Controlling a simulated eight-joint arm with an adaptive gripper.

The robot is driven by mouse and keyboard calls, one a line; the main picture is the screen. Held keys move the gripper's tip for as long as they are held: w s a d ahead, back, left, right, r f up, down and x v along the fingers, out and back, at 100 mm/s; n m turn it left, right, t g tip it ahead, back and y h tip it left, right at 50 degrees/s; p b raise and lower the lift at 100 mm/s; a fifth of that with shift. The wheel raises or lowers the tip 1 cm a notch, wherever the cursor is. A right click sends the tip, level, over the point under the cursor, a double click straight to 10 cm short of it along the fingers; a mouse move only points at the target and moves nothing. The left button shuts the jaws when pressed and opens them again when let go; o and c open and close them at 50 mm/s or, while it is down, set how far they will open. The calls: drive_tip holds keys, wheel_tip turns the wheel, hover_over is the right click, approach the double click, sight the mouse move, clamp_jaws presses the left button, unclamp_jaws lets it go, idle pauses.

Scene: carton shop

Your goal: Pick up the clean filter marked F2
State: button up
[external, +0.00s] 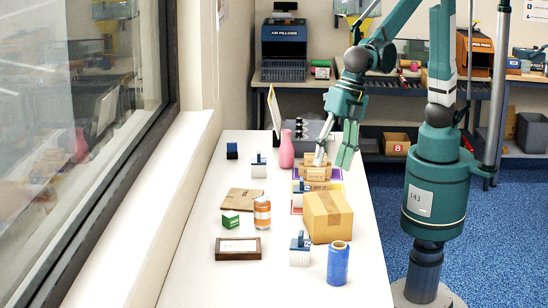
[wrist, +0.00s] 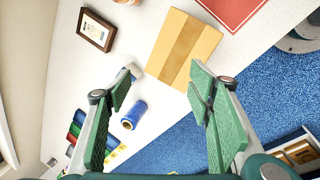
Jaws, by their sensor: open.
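Several small blue-and-white blocks, which may be filters, stand on the white table in the external view: one at the front (external: 300,258), one toward the back (external: 258,170) and one behind the large carton (external: 298,187). No F2 marking is readable on any. My gripper (external: 334,158) is open and empty, above the far part of the table by a stack of small cartons (external: 312,172). In the wrist view its spread fingers (wrist: 162,82) frame the table; a pale block (wrist: 134,70) beside the left fingertip is partly hidden.
A pink bottle (external: 286,150) stands near my gripper. A window borders the left.

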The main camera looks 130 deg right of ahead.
drive_tip(key=w+a+f+n+g+p, duration=0.1)
drive_tip(key=w+a+f+n+p, duration=0.25)
drive_tip(key=w, duration=0.55)
drive_tip(key=n+g+p, duration=0.1)
drive_tip(key=n+p, duration=0.2)
drive_tip(key=n, duration=0.3)
hover_over(303, 243)
drive_tip(key=s, duration=0.2)
drive_tip(key=shift+h, duration=0.3)
wheel_tip(303, 243, down, 8)
drive_tip(key=shift+w+d+f, duration=0.1)
drive_tip(key=shift+w+f, duration=0.05)
drive_tip(key=shift+w+a+f+n, duration=0.15)
drive_tip(key=shift+w+f, duration=0.05)
drive_tip(key=shift+f, duration=0.2)
drive_tip(key=shift+w+a+f+n, duration=0.1)
drive_tip(key=shift+w+a+f, duration=0.1)
drive_tip(key=shift+f, duration=0.15)
drive_tip(key=shift+d+f, duration=0.1)
drive_tip(key=shift+w+d+f, duration=0.15)
drive_tip(key=shift+f, duration=1.05)
drive_tip(key=shift+w+d+f+b, duration=0.1)
drive_tip(key=shift+w+d+f, duration=0.05)
drive_tip(key=shift+f, duration=0.7)
drive_tip(key=shift+w+d+f+b, duration=0.1)
drive_tip(key=shift+f, duration=0.7)
drive_tip(key=shift+w+d+f+b, duration=0.1)
drive_tip(key=shift+w+d+f, duration=0.05)
drive_tip(key=shift+f, duration=0.7)
